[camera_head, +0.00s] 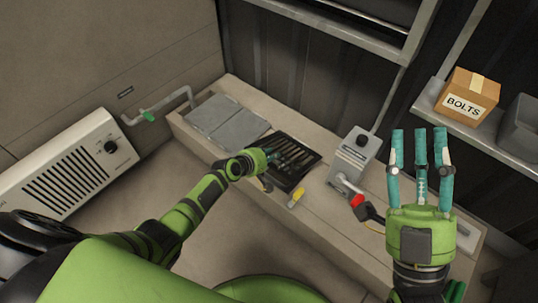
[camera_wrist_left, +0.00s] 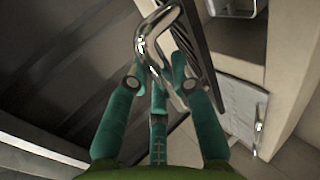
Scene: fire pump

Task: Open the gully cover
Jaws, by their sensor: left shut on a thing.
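The gully cover (camera_head: 301,153) is a dark slatted grate in a black surround on the pale ledge. My left gripper (camera_head: 266,160) is at its left side, partly hiding it. In the left wrist view, the teal fingers of my left gripper (camera_wrist_left: 163,85) are closed around a shiny bent metal handle (camera_wrist_left: 150,42). A dark slatted edge, likely the gully cover (camera_wrist_left: 203,55), runs close beside the handle. I cannot tell how far the cover is raised. My right gripper (camera_head: 422,150) is open and empty, fingers apart, above the ledge's right part.
Grey hatch plates (camera_head: 225,120) lie left of the cover. A yellow-handled tool (camera_head: 296,197) lies on the front of the ledge. A grey box with a red-tipped lever (camera_head: 350,160) stands to the right. A shelf holds a BOLTS carton (camera_head: 467,96). A white heater (camera_head: 70,165) is at left.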

